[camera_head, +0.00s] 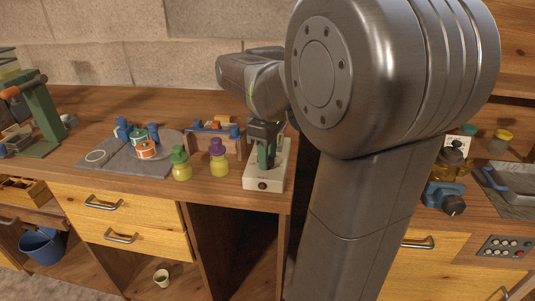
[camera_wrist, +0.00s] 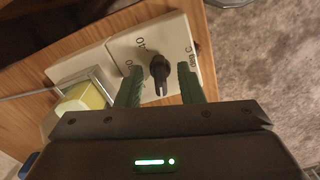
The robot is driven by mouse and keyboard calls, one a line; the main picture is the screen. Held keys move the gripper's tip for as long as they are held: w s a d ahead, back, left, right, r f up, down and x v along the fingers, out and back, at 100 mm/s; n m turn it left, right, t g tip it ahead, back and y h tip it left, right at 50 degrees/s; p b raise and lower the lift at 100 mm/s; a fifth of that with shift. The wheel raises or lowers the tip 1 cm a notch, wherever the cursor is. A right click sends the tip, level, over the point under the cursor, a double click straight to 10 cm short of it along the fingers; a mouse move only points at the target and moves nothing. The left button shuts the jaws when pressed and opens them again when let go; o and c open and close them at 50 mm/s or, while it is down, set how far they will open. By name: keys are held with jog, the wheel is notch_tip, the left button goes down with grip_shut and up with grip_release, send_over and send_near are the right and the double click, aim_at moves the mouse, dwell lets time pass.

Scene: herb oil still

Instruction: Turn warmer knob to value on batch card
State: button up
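The warmer (camera_head: 280,160) is a pale box near the counter's front edge, with a dark round spot on its front face. In the wrist view, its pale panel (camera_wrist: 200,35) carries a black knob (camera_wrist: 159,70) with a pointer. A "40", a partly hidden number and "deg C" are printed around the knob. My gripper (camera_wrist: 159,67) is open, with one green finger on each side of the knob and gaps showing. In the head view, my gripper (camera_head: 266,150) is over the warmer and hides the knob. A small white card (camera_head: 457,143) at right has unreadable marks; I cannot tell if it is the batch card.
A green-capped bottle (camera_head: 181,165) and a purple-capped bottle (camera_head: 219,158) stand left of the warmer. A yellow item (camera_wrist: 82,97) sits beside the panel, with a pale cord nearby. A grey mat (camera_head: 110,160) holds small containers. My arm blocks the middle right.

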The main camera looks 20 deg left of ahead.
grip_shut()
jog(key=shift+r, duration=0.1)
jog(key=m+p, duration=0.3)
jog(key=shift+r+m, duration=0.15)
jog(key=shift+m, duration=0.25)
jog(key=m+p, duration=0.3)
jog(key=m, duration=0.1)
jog(key=shift+s+m, duration=0.15)
jog(key=shift+m, duration=0.15)
jog(key=m+p, duration=0.3)
jog(key=m, duration=0.2)
jog(key=shift+a, duration=0.2)
jog(key=m+p, duration=0.1)
jog(key=m, duration=0.5)
jog(key=shift+a+p, duration=0.1)
jog(key=shift+p, duration=0.3)
jog(key=shift+m, duration=0.3)
